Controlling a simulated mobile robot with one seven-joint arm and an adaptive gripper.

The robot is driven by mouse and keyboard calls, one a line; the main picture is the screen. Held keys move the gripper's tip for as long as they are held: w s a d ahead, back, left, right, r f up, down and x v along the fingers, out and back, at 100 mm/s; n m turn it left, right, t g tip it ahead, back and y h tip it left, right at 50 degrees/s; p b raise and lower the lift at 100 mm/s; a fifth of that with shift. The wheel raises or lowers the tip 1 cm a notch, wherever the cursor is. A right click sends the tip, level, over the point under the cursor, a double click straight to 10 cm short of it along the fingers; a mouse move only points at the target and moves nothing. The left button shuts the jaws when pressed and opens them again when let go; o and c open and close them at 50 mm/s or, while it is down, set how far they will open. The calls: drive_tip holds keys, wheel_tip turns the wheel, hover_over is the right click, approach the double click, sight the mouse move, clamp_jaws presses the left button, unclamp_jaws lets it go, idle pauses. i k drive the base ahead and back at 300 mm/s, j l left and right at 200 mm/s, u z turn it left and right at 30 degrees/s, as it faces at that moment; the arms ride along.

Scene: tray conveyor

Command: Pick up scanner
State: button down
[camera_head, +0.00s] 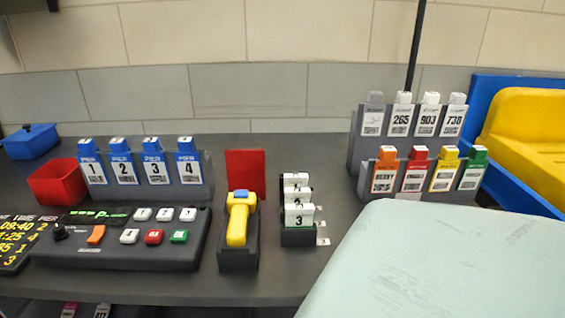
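The scanner (238,221) is yellow with a blue patch on its head. It rests in a black holder (237,260) on the dark grey table, with its head toward the back. A red upright panel (246,172) stands just behind it. My gripper does not show in the head view, and nothing touches the scanner except its holder.
A black button console (120,246) stands left of the scanner. Right of it is a small rack of white numbered tags (298,216). Tag racks (152,172) stand behind. A large pale surface (450,265) fills the front right, before a blue and yellow bin (528,130).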

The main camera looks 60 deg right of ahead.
sight(239, 210)
drive_tip(key=z, duration=1.3)
drive_tip(key=k+l+z, duration=0.15)
drive_tip(key=k+z, duration=0.3)
drive_tip(key=k, duration=0.2)
drive_tip(key=z, duration=1.55)
drive_tip(key=k+j+z, duration=0.2)
drive_tip(key=j, duration=0.25)
drive_tip(key=k+j+z, duration=0.2)
drive_tip(key=j, duration=0.2)
drive_tip(key=k+j, duration=0.2)
drive_tip(key=j, duration=0.2)
drive_tip(key=k+j, duration=0.45)
drive_tip(key=j, duration=0.3)
drive_tip(key=k+j, duration=0.2)
drive_tip(key=j, duration=0.2)
drive_tip(key=k+j, duration=0.25)
drive_tip(key=i+j, duration=0.4)
drive_tip(key=i, duration=0.05)
